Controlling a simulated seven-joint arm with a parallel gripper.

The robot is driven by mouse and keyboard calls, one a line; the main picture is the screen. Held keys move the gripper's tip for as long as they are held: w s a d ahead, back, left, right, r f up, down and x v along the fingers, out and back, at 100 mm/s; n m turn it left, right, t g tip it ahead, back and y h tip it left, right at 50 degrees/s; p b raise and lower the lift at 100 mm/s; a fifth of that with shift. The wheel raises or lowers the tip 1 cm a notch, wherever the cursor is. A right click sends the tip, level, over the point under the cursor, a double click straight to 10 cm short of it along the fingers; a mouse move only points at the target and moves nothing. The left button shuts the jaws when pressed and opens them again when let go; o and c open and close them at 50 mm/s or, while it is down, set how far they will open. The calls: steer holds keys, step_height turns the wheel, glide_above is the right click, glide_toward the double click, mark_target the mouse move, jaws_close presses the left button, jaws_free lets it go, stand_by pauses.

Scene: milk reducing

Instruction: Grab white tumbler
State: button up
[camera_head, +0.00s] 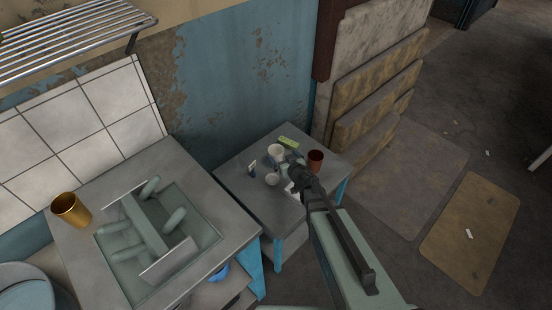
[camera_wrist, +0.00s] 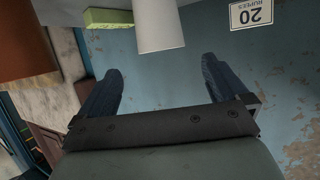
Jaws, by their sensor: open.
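The white tumbler (camera_head: 276,152) stands upright on the small grey table, near its back. In the wrist view, a white tumbler (camera_wrist: 160,24) shows at top centre, cut off by the frame edge, lined up with the gap between the fingers. My gripper (camera_head: 287,169) is over the table, close to the tumbler. In the wrist view, my gripper (camera_wrist: 160,66) is open, with nothing between its two dark fingers. The tumbler appears just beyond the fingertips; I cannot tell the exact distance.
A red-brown cup (camera_head: 315,160) stands right of my gripper; it also shows in the wrist view (camera_wrist: 25,40). A green block (camera_head: 288,142) lies behind. A "20 rupees" card (camera_wrist: 251,13) stands beside the tumbler.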

mark_target(274, 148)
steer(key=x, duration=1.1)
steer(key=shift+s+f, duration=0.1)
steer(key=shift+f, duration=0.1)
steer(key=c, duration=1.1)
